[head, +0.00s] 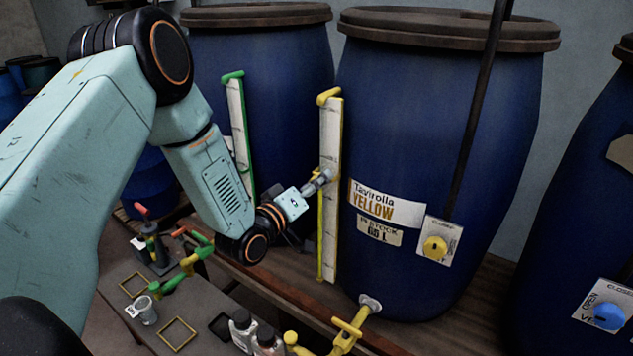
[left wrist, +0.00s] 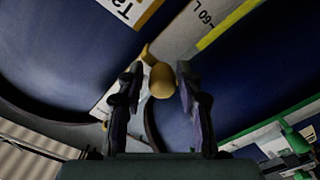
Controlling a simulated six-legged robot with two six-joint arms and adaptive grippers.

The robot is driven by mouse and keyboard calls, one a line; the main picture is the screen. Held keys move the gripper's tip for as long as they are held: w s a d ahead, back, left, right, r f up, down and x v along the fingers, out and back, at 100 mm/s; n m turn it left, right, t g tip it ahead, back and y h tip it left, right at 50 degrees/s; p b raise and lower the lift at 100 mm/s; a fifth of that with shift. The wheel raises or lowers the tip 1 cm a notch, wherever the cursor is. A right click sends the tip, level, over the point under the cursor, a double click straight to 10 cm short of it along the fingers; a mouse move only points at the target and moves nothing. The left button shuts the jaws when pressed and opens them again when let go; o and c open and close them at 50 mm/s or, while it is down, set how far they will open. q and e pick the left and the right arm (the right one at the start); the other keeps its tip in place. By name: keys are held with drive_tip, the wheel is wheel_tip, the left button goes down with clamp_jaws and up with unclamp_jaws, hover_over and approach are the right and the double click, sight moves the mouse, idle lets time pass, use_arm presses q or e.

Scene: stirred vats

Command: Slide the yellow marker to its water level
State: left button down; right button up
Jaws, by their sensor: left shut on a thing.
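The yellow marker shows in the left wrist view as a round yellow knob (left wrist: 162,80) between my two fingers. My left gripper (head: 322,179) is shut on it, against the tall white gauge strip (head: 331,225) with yellow edges on the front of the blue vat (head: 410,120) labelled Tavirolla YELLOW (head: 385,204). In the head view the marker is mostly hidden by the fingers, about halfway down the strip. The left wrist view shows "60 L" on the strip (left wrist: 190,35). The water level itself cannot be made out. My right gripper is out of view.
A green-edged gauge (head: 239,125) stands on the vat to the left, another blue vat (head: 580,190) at right. A yellow valve knob (head: 434,248) and a yellow tap (head: 350,330) sit on the middle vat. Bottles (head: 243,328) and a beaker (head: 146,311) stand in front.

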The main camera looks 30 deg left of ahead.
sight(328, 190)
use_arm(q)
drive_tip(key=f+b, duration=0.1)
drive_tip(key=f, duration=0.1)
drive_tip(key=f+b, duration=0.2)
drive_tip(key=f, duration=0.1)
drive_tip(key=shift+a+b, duration=0.2)
drive_tip(key=shift+b, duration=0.1)
drive_tip(key=shift+r, duration=0.1)
drive_tip(key=c, duration=1.2)
unclamp_jaws()
drive_tip(key=shift+r, duration=0.1)
drive_tip(key=shift+o, duration=0.5)
drive_tip(key=s+a, duration=0.2)
drive_tip(key=s, duration=1)
